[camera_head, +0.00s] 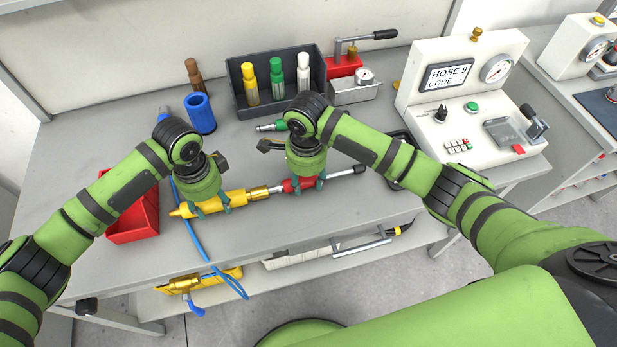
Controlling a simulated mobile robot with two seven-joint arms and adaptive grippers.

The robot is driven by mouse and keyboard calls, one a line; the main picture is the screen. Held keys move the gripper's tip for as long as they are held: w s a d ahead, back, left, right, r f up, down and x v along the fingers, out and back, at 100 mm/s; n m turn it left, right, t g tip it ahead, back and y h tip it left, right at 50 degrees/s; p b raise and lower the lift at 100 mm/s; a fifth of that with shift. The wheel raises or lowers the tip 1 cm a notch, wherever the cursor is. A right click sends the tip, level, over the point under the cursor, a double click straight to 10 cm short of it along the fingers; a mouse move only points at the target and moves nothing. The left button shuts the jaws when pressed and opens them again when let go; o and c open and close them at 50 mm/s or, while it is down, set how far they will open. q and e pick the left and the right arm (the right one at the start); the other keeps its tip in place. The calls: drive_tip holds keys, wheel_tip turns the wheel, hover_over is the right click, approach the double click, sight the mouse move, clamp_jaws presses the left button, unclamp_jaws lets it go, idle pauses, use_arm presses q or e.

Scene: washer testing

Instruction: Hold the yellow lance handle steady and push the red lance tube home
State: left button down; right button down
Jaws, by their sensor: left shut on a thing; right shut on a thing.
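The yellow lance handle (236,198) lies level over the table's front part, with a brass collar (259,192) at its right end. My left gripper (212,208) is shut on the handle from above. My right gripper (305,185) is shut on the red part. The silver tip meets or nearly meets the brass collar; I cannot tell how deep it sits.
A blue hose (190,228) runs down past the table's front edge. A red bin (136,222) stands at the left, a blue cylinder (200,114) behind. A dark rack (238,98) of colored bottles, a red hand pump (345,68) and a test console (455,60) stand along the back.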

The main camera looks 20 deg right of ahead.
drive_tip(key=shift+a, duration=0.65)
drive_tip(key=shift+a, duration=0.2)
drive_tip(key=shift+a+r, duration=0.1)
drive_tip(key=c, duration=0.6)
unclamp_jaws()
wheel_tip(320, 180, up, 12)
drive_tip(key=shift+f, duration=0.1)
use_arm(q)
drive_tip(key=shift+c, duration=1.8)
unclamp_jaws()
